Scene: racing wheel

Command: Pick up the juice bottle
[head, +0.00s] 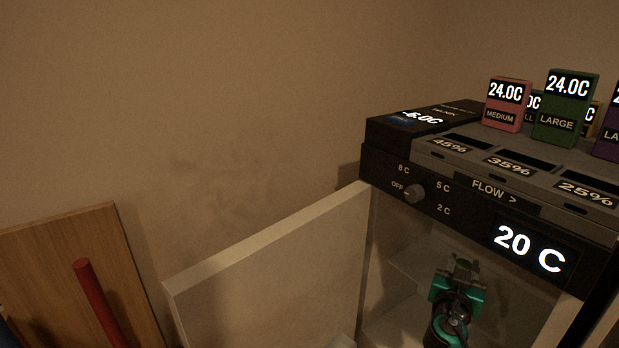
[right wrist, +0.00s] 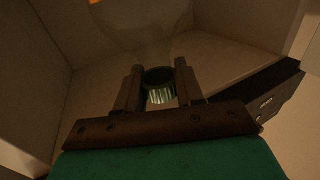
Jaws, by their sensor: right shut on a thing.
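My right gripper (head: 460,262) is inside the open cooler, below its 20 C display. In the right wrist view its two fingers (right wrist: 160,86) are shut on a short, round, dark green, shiny thing, which I take to be the juice bottle (right wrist: 160,92). Only its round end and a bit of its side show; the rest is hidden or too dark to tell. In the head view the bottle cannot be made out behind the gripper. My left gripper is not in view.
The cooler door (head: 270,275) stands open to the left. The cooler's top panel (head: 445,185) hangs over my right arm, with a dial and several coloured boxes such as the green LARGE one (head: 565,108). A wooden board (head: 70,250) and red rod (head: 95,295) are at left.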

